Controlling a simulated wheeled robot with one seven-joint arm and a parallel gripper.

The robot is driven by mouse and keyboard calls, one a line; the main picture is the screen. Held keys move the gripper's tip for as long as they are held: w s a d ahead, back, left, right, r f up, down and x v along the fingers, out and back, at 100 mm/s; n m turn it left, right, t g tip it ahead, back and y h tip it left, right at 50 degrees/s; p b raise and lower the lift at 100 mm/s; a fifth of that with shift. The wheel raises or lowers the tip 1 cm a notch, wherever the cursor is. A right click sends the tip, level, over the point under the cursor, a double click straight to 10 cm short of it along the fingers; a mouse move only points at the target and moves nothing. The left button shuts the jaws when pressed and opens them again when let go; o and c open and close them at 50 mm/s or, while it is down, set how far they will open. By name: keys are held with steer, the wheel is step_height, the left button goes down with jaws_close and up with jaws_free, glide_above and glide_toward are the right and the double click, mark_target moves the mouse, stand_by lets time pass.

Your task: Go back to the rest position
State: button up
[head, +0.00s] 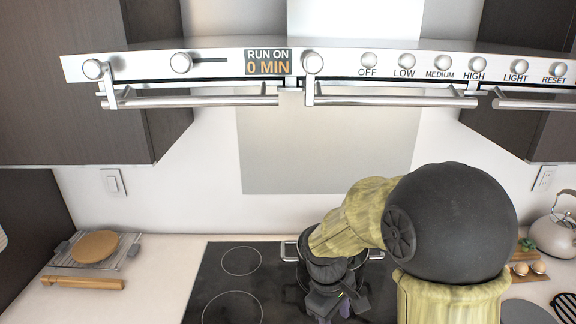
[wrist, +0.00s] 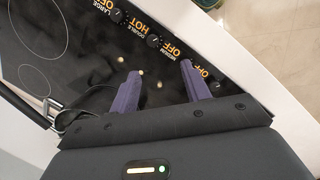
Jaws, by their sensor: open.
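My gripper (wrist: 158,90) shows in the wrist view with its two purple fingers spread apart and nothing between them. It hangs over the control end of the black cooktop (wrist: 85,50), above the knobs and their orange labels. In the head view my arm reaches down over the right part of the cooktop (head: 215,275), and my gripper is mostly hidden at the bottom edge. A pot with metal handles (head: 290,251) stands on the cooktop just behind my wrist, largely hidden by the arm.
A range hood (head: 225,62) with knobs and rails spans the top. A rolling pin (head: 83,283) and a rack with a round board (head: 95,246) lie at left. A kettle (head: 555,235) and eggs (head: 530,268) stand at right. The left cooktop is clear.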

steer(key=s+d+m+t+y, duration=0.2)
steer(key=s+m, duration=0.4)
steer(key=m, duration=0.3)
steer(key=d+t, duration=0.1)
steer(key=d, duration=0.1)
steer(key=shift+d+r, duration=0.25)
steer(key=shift+d, duration=0.1)
steer(key=shift+s, duration=0.1)
stand_by(1.9)
